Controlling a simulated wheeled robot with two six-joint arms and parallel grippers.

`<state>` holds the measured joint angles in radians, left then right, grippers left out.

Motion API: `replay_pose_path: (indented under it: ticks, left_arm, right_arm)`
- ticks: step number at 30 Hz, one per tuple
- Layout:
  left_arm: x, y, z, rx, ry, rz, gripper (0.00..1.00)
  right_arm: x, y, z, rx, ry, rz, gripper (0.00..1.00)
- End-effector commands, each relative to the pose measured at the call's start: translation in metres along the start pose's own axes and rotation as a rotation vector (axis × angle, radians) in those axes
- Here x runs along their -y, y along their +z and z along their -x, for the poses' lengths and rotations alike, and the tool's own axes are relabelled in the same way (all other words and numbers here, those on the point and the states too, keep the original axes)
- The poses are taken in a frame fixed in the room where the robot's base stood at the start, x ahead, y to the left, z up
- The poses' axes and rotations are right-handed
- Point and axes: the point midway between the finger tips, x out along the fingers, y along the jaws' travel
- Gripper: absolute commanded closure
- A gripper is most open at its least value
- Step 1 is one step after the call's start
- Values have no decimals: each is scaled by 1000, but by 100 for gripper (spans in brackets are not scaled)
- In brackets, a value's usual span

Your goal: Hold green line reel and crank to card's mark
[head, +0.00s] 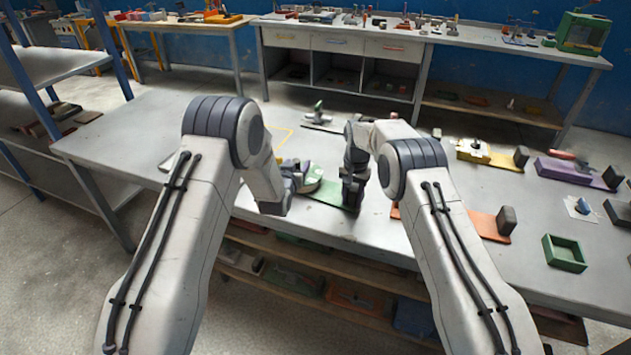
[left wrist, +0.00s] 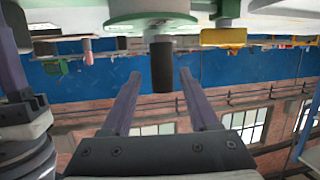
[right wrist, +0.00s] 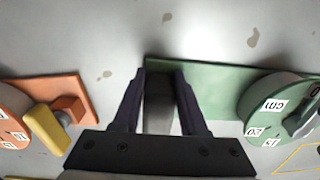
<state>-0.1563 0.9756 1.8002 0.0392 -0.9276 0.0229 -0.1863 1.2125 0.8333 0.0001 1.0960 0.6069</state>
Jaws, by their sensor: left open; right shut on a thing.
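The green line reel (head: 312,171) stands on a green base plate (head: 330,192) at the front of the table. My right gripper (right wrist: 160,82) is shut on the grey block (right wrist: 158,112) at the end of that plate. My left gripper (head: 292,178) is beside the reel. In the left wrist view (left wrist: 159,78), its fingers are open, with a dark crank knob (left wrist: 162,66) between their tips and a gap on both sides. A white card (head: 579,208) lies at the right; its mark is too small to read.
An orange reel plate (right wrist: 70,92) with a yellow handle (right wrist: 45,130) is close by my right gripper. Yellow (head: 488,154) and purple (head: 575,172) plates and a green open box (head: 564,253) stand to the right. The table's left part (head: 140,135) is clear.

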Motion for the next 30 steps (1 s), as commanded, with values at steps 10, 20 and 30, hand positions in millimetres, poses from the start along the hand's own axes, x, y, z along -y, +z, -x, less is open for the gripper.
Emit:
replay_pose_path:
  ticks: [10,20,30]
  left_arm:
    - [-2,-40,-20,329,1,14,39]
    - [-4,-68,18,684,-10,-10,39]
    - [-1,-87,60,886,-28,-24,39]
  right_arm:
    - [0,0,1,-1,-1,-1,100]
    - [0,0,1,-1,-1,-1,100]
    - [0,0,1,-1,-1,-1,100]
